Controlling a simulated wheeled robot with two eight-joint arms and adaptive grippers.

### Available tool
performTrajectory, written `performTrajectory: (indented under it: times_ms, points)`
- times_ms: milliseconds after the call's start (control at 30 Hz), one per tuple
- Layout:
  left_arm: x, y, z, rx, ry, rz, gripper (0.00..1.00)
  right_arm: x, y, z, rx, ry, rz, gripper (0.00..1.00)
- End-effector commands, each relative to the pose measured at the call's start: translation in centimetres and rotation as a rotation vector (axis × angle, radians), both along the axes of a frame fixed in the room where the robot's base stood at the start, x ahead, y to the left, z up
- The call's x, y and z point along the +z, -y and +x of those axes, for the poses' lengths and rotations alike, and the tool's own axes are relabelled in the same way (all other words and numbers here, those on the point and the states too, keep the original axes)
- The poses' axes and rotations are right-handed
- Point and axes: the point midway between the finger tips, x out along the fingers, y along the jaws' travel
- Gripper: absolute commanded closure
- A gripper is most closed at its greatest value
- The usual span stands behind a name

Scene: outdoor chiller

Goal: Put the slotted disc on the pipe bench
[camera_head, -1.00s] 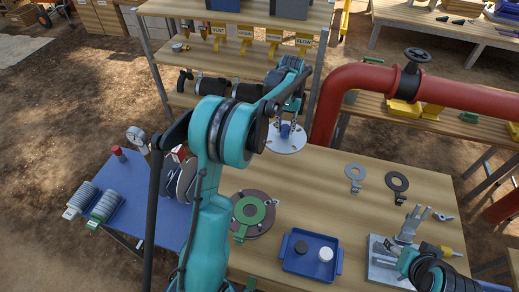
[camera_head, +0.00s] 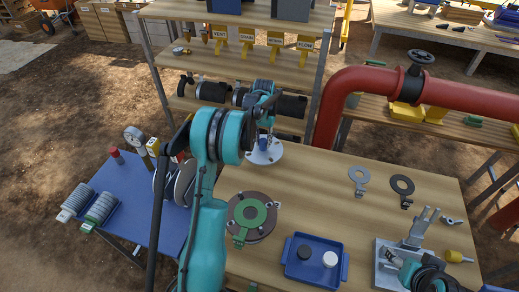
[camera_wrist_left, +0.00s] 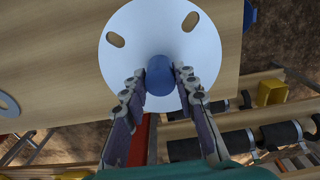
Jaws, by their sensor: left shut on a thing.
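My left gripper (camera_head: 264,138) is shut on the blue knob of the slotted disc (camera_head: 270,156). In the left wrist view the blue knob (camera_wrist_left: 160,76) sits between the fingers, and the disc (camera_wrist_left: 125,55) shows curved slots. A wooden bench (camera_head: 467,133) under the red pipe (camera_head: 460,92) stands at the back right; I cannot tell which bench is the pipe bench.
The near wooden table (camera_head: 325,190) carries a green ring (camera_head: 249,216), a blue tray (camera_head: 290,271), and two flat rings (camera_head: 359,177). A blue side table (camera_head: 131,208) holds coils and a gauge. Tall shelves (camera_head: 235,67) stand behind the disc. The table's middle is clear.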

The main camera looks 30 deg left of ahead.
Motion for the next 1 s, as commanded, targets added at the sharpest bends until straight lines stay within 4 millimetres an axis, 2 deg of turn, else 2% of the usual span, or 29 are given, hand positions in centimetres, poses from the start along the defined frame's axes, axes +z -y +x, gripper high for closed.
performTrajectory:
  times_ms: [33, 167, 267, 533, 900, 933, 1000]
  points:
    - [-0.5, -0.8, 0.1, 0.003, 0.000, 0.000, 1.00, -0.2, 0.0, 0.0, 0.000, 0.000, 0.000, 0.43]
    - [-1.0, -1.6, 0.1, 0.000, 0.000, 0.000, 1.00, -0.3, 0.0, 0.0, 0.000, 0.000, 0.000, 0.43]
    - [-1.5, -1.8, 0.1, -0.001, 0.000, 0.000, 1.00, -0.4, 0.0, 0.0, 0.000, 0.000, 0.000, 0.43]
    - [-5.0, -1.8, 0.1, 0.000, 0.000, 0.000, 1.00, -1.3, 0.0, 0.0, 0.000, 0.000, 0.000, 0.43]
    - [-5.4, -1.8, 0.1, 0.000, 0.000, 0.000, 1.00, -1.5, 0.0, 0.0, 0.000, 0.000, 0.000, 0.43]
    - [-5.5, -1.8, 0.1, 0.000, 0.000, 0.000, 0.69, -1.5, 0.0, 0.0, 0.000, 0.000, 0.000, 0.43]
    - [-5.4, -1.8, 0.1, 0.000, 0.000, 0.000, 0.51, -1.5, 0.0, 0.0, 0.000, 0.000, 0.000, 0.43]
